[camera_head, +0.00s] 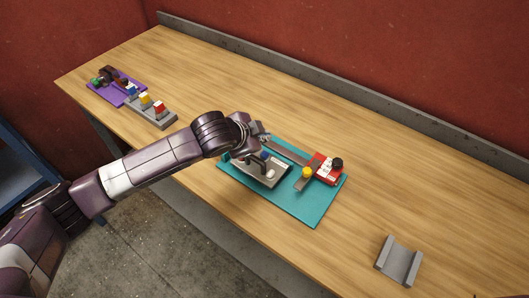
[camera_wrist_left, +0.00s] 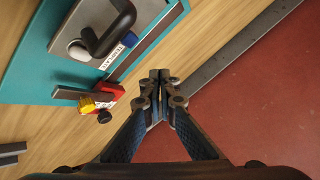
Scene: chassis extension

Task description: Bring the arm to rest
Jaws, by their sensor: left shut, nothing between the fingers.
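My left arm reaches in from the left in the head view and ends over the wooden table. My left gripper (camera_head: 261,135) hangs above the back edge of a teal mat and looks small and partly hidden by the wrist. In the left wrist view the left gripper (camera_wrist_left: 160,76) has its fingertips together with nothing between them. The gripper is apart from the chassis plate (camera_head: 265,173), which lies on the teal mat (camera_head: 311,211) and carries a dark handle (camera_wrist_left: 108,32). My right gripper is in neither view.
A red block (camera_head: 323,167) with yellow and black knobs sits on the mat's right part. A grey bracket (camera_head: 399,262) stands at the front right. A purple mat (camera_head: 113,95) and a grey rack (camera_head: 153,112) with coloured pieces are at the left. A grey ledge (camera_head: 340,93) runs along the red wall.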

